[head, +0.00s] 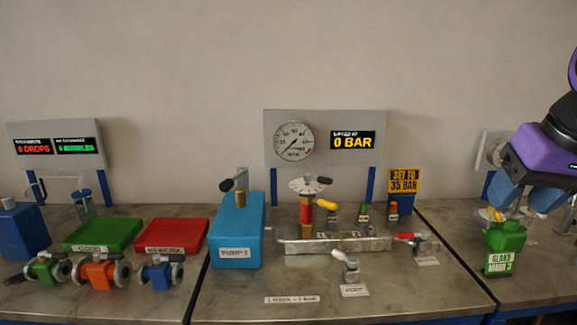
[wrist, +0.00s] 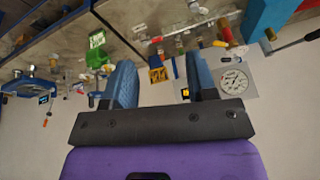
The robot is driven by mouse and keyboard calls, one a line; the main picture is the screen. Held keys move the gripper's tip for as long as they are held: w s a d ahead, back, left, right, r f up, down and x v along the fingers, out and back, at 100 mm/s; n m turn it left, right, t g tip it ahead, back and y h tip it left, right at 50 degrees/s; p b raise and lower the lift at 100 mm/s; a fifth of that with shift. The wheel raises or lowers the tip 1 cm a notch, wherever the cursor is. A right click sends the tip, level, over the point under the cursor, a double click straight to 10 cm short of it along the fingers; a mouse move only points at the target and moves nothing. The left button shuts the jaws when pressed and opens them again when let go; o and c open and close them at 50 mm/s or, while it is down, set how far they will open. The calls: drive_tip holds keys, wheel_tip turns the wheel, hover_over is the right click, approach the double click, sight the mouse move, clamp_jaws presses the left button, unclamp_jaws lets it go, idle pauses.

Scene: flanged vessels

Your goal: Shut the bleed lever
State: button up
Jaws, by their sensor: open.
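No lever carries a readable bleed label, so I cannot tell for sure which one is the bleed lever. A red-handled lever (head: 405,237) sits on a small grey fitting at the right end of the metal manifold block (head: 330,246). A white-handled lever (head: 341,254) stands on a fitting behind a small label at the middle bench's front. My gripper (head: 518,203) is at the far right in the head view, above the green gland box (head: 506,238), well away from both levers. In the wrist view its blue fingers (wrist: 163,80) are apart, with nothing held between them.
A blue pump box (head: 237,230) stands left of the manifold. Behind it, a panel holds a round gauge (head: 294,141) and a display (head: 353,141) reading 0 BAR. Green (head: 102,234) and red (head: 172,236) trays and several flanged valves fill the left bench. The middle bench's front is mostly clear.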

drive_tip(key=shift+n+t, duration=0.3)
drive_tip(key=shift+n, duration=0.6)
drive_tip(key=s+f, duration=0.2)
drive_tip(key=s, duration=0.3)
drive_tip(key=shift+a+f, duration=0.3)
drive_tip(key=shift+f, duration=0.1)
